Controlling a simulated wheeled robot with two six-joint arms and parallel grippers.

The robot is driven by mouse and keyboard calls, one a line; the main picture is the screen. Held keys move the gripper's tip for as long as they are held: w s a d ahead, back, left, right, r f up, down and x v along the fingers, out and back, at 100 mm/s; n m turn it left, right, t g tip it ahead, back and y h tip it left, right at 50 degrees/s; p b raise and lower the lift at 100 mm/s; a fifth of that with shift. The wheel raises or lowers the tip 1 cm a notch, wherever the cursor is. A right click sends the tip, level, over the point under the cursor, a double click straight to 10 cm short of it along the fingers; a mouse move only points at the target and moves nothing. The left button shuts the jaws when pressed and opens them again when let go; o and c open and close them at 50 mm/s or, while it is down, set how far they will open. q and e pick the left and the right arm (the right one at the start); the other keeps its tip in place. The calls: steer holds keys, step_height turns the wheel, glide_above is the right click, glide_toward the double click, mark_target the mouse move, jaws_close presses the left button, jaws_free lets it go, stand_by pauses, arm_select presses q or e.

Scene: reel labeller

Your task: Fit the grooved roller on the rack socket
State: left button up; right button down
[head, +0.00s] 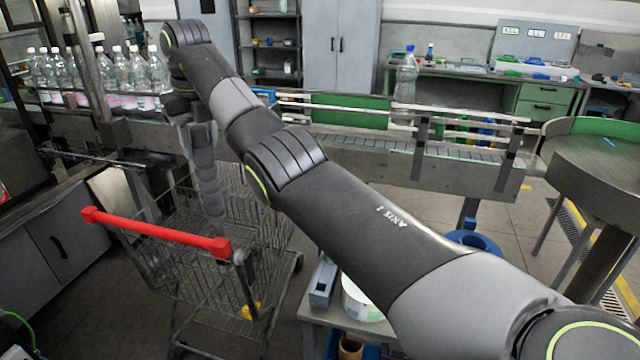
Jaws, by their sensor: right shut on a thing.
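My right arm reaches from the lower right to the upper left. Its gripper (196,130) points down and is shut on a grey roller (208,185). The roller hangs nearly upright below the fingers, in front of the cart as seen from here. Its grooves are too small to make out clearly. I cannot pick out the rack socket. My left gripper is not in view.
A wire cart (215,290) with a red handle (155,234) stands below the roller. Clear bottles (122,75) stand on the machine at left. A conveyor (440,160) runs behind my arm. A round steel table (600,160) is at right.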

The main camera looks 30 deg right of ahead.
steer(key=s+d+f+n+p, duration=0.1)
steer(key=s+d+f+n, duration=0.2)
steer(key=d+f, duration=0.3)
steer(key=s+d+f+n+p, duration=0.1)
steer(key=s+d+f+n, duration=0.2)
steer(key=d+f, duration=0.3)
steer(key=s+d+f+n+y+p, duration=0.1)
steer(key=s+d+f, duration=0.3)
steer(key=d, duration=0.6)
steer(key=shift+f+n+g+p, duration=0.3)
steer(key=shift+f+n+p, duration=0.15)
steer(key=shift+f+n, duration=0.65)
steer(key=shift+a+f, duration=0.1)
steer(key=shift+f, duration=0.2)
step_height(320, 180, down, 8)
steer(key=b, duration=0.6)
steer(key=shift+r+b, duration=0.15)
steer(key=shift+b, duration=0.2)
steer(key=c, duration=0.8)
jaws_free()
